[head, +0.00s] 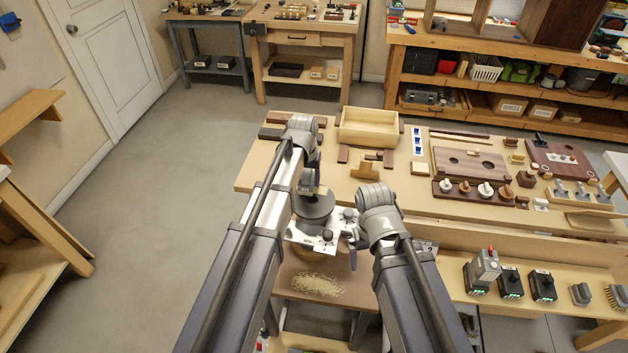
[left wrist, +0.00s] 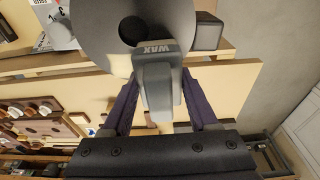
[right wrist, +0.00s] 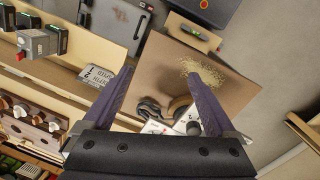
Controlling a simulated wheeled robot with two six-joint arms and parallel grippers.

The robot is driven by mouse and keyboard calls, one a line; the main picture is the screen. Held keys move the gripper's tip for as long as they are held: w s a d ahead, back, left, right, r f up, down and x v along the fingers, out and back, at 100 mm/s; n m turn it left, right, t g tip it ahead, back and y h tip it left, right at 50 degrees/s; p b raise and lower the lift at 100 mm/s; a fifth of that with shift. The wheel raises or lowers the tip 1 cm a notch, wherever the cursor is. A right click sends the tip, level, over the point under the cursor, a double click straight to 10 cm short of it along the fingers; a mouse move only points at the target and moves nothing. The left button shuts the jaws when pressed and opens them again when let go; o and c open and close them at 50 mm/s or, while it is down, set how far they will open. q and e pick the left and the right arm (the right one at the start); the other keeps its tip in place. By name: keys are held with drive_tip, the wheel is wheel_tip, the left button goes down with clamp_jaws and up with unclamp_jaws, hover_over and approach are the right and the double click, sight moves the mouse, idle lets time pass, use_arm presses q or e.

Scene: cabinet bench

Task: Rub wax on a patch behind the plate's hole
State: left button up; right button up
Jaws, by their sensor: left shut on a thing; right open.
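The plate is a dark grey disc (head: 314,207) on a machine with a white panel (head: 305,238). In the left wrist view the plate (left wrist: 100,28) shows a round black hole. My left gripper (left wrist: 160,85) is shut on a grey block marked WAX (left wrist: 157,82). The wax's far end appears at the plate just beside the hole; I cannot tell whether it touches. My right gripper (right wrist: 158,78) is open and empty, to the right of the machine in the head view. Its fingers are mostly hidden there by my arm.
A brown board (head: 290,281) with a pile of shavings (head: 316,284) lies below the machine. The bench behind holds a wooden drawer box (head: 368,127) and a board with two holes (head: 470,163). Black chargers (head: 510,282) stand on the right ledge. Floor at left is clear.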

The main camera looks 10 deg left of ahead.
use_arm(q)
drive_tip(key=shift+a, duration=0.5)
drive_tip(key=shift+w+r+p, duration=0.1)
drive_tip(key=shift+r+p, duration=0.25)
drive_tip(key=shift+p, duration=0.15)
wheel_tip(320, 180, up, 5)
drive_tip(key=p, duration=0.5)
drive_tip(key=shift+r, duration=0.1)
wheel_tip(320, 180, up, 3)
drive_tip(key=p, duration=0.3)
